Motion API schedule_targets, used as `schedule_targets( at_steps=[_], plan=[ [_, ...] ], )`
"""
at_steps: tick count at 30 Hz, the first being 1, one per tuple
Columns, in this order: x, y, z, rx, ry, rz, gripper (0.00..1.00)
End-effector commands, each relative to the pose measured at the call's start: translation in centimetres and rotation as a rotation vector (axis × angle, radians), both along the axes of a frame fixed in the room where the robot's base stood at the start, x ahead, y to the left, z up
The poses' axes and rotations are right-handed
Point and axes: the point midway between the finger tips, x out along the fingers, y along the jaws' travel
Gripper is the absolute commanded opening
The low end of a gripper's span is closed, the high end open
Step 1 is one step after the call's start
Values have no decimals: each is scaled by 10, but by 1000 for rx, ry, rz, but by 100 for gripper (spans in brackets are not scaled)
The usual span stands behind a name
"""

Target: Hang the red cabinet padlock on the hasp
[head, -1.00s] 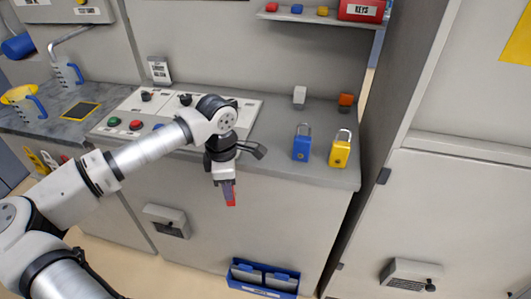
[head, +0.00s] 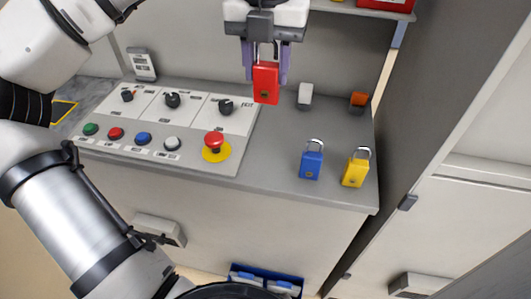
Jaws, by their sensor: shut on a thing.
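The red padlock (head: 265,84) hangs upright below my gripper (head: 266,60), its keyhole facing the camera. My gripper is shut on it near its top, with a finger on each side, and the padlock's shackle is mostly hidden by the gripper. It shows in front of the back wall, above the counter's right end. No hasp can be made out for certain in this view.
A blue padlock (head: 312,160) and a yellow padlock (head: 356,168) stand on the counter (head: 275,175). The control panel (head: 172,120) with knobs and buttons lies to the left. A white block (head: 305,96) and an orange block (head: 357,102) stand behind. A tall grey cabinet side bounds the right.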

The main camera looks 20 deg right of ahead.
Motion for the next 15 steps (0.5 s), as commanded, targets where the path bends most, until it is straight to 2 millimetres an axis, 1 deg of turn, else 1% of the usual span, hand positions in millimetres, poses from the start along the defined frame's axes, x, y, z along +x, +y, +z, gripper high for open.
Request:
schedule_targets(
  at_steps=[3,11,13,15],
  plan=[
    [-4,-2,6,0,0,22,15],
    [-4,-2,6,0,0,26,15],
    [-4,-2,4,0,1,26,15],
    [-4,-2,-4,0,2,26,15]
  ],
)
